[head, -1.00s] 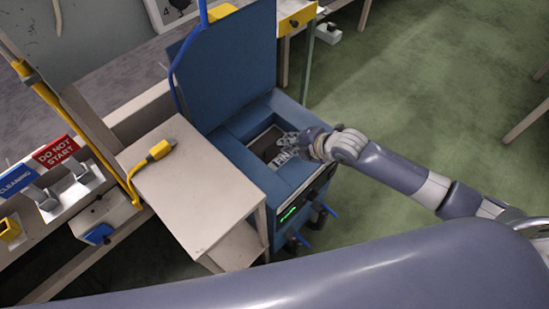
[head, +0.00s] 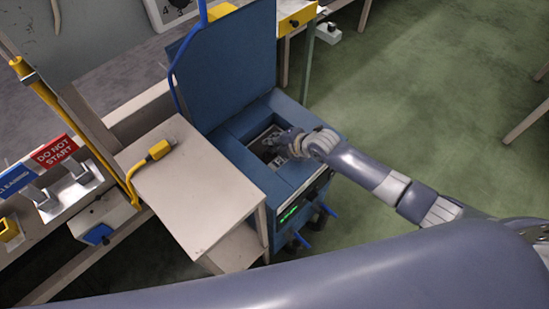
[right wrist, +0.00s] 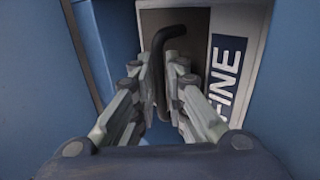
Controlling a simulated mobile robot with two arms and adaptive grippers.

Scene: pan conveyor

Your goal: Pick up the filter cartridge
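The filter cartridge (head: 261,138) sits inside the open bay of a blue machine (head: 232,160). In the right wrist view its pale face (right wrist: 221,22) carries a dark label reading "FINE", and a black bent handle (right wrist: 160,42) stands out from it. My right gripper (head: 279,147) reaches into the bay over the cartridge and hides part of it. In the right wrist view my right gripper's fingers (right wrist: 163,68) stand apart, one on each side of the handle. I cannot tell whether either finger touches it. My left gripper is out of view.
The machine's blue lid (head: 238,75) stands raised behind the bay. A beige side table (head: 195,195) with a yellow connector (head: 158,150) adjoins it on the left. Bay walls close in around my right gripper. Green floor (head: 420,110) is clear on the right.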

